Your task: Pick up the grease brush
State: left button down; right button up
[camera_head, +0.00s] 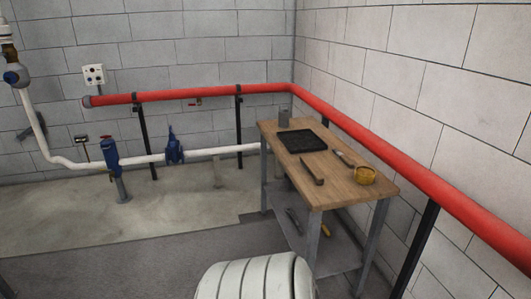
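A small brush-like tool (343,157), which looks like the grease brush, lies on the wooden top of the workbench (340,192), near its right edge. It is small in the view, so its details are hard to tell. A yellow pot (364,176) stands just in front of it, close to the bench's right front corner. Neither of my grippers shows in the head view.
A black tray (303,141) and a grey cup (284,118) are farther back on the bench. A dark tool (312,172) lies left of the brush. A red pipe (400,180) runs along the wall behind. Open floor (120,235) lies left.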

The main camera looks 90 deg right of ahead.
aim_at(339, 154)
jog(key=z, duration=3.35)
jog(key=i+j+z, duration=0.15)
jog(key=i+j, duration=0.45)
jog(key=j, duration=0.1)
